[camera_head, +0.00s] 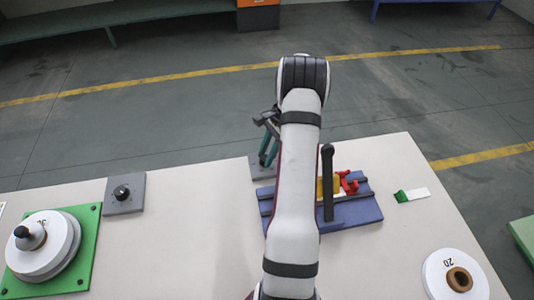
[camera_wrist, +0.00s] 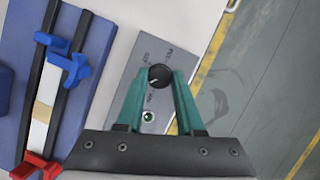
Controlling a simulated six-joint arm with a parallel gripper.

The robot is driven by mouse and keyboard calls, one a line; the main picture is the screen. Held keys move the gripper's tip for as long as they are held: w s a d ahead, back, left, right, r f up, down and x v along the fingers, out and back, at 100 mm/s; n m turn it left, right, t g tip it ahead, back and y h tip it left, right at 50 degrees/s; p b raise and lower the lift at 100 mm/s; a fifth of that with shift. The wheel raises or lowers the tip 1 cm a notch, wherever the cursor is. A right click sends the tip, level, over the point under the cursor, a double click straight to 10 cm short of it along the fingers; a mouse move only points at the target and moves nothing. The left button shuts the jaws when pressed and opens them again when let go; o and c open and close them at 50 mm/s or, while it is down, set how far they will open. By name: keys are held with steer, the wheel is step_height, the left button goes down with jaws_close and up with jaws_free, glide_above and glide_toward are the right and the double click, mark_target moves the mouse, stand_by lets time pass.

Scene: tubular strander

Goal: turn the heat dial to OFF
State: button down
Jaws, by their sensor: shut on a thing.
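The heat dial (camera_wrist: 159,76) is a round black knob with a pale pointer line, on a grey plate (camera_wrist: 168,112) in the wrist view. Small labels ring the dial but are too small to read surely. The pointer line slants, and I cannot tell which label it meets. My gripper (camera_wrist: 160,80) has its two green fingers on either side of the knob, shut on it. In the head view my gripper (camera_head: 268,152) is partly behind my arm, over the grey plate (camera_head: 258,172) at the table's far edge; the dial is hidden there.
A blue fixture (camera_head: 350,212) with red and yellow parts and a black upright lever (camera_head: 328,180) stands close by. Another black knob (camera_head: 122,193) is at left. The floor drops off beyond the table.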

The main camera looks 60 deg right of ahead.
steer(key=n, duration=0.2)
steer(key=n+g, duration=0.1)
steer(key=n, duration=0.1)
steer(key=shift+w+g, duration=0.2)
steer(key=shift+g, duration=0.1)
steer(key=shift+n+g, duration=0.6)
steer(key=shift+n, duration=1.1)
steer(key=c, duration=0.5)
jaws_free()
steer(key=shift+c, duration=0.2)
steer(key=v, duration=1.2)
